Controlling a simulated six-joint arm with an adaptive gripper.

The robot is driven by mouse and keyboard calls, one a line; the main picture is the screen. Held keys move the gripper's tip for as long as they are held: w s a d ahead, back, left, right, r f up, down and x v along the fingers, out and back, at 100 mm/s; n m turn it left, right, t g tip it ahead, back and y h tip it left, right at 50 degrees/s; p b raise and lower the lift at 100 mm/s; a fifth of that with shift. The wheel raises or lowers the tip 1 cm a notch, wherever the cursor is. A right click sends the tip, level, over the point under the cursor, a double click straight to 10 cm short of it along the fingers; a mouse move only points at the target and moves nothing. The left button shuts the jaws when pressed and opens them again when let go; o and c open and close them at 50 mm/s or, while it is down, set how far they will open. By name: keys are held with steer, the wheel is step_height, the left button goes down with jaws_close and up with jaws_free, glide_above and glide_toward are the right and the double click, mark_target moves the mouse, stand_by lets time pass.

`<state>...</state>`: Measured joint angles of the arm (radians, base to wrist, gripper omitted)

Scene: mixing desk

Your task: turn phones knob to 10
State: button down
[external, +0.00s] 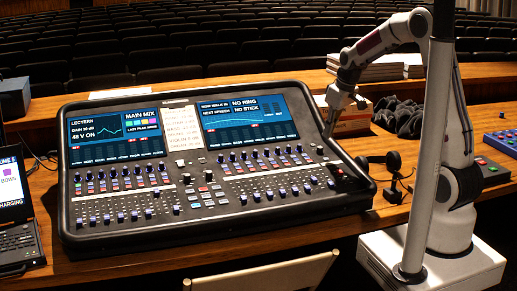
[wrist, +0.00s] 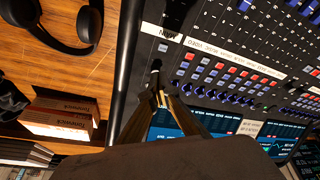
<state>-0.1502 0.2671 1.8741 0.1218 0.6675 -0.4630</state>
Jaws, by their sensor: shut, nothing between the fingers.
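The mixing desk (external: 215,230) stands on the wooden table. My gripper (external: 328,133) is low over the desk's right edge, beside the right screen. In the wrist view, my gripper (wrist: 159,90) is shut, its fingertips together and empty. A small dark knob (wrist: 156,65) shows right at the fingertips, near a white button (wrist: 163,47). I cannot tell whether the fingertips touch it. Its label and pointer are too small or hidden to read, so its setting cannot be told. In the external view the arm hides the knob.
Headphones (external: 390,170) lie on the table right of the desk. A box (external: 352,112) and a dark cloth heap (external: 400,116) lie behind them. Rows of knobs and faders (wrist: 240,85) crowd the panel beside my gripper. A laptop (external: 20,235) stands at the left.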

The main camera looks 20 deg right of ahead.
mark_target(322, 150)
steer(key=shift+w, duration=0.1)
steer(key=shift+w+d+r, duration=0.55)
steer(key=shift+w+d, duration=0.1)
steer(key=shift+d, duration=0.2)
steer(key=shift+f, duration=0.2)
steer(key=shift+w+f, duration=0.2)
steer(key=shift+f, duration=1.45)
steer(key=shift+w+f, duration=0.15)
steer(key=shift+f, duration=1.45)
steer(key=shift+w+a, duration=0.1)
steer(key=shift+a, duration=0.05)
steer(key=shift+s+a, duration=0.35)
steer(key=shift+a, duration=0.45)
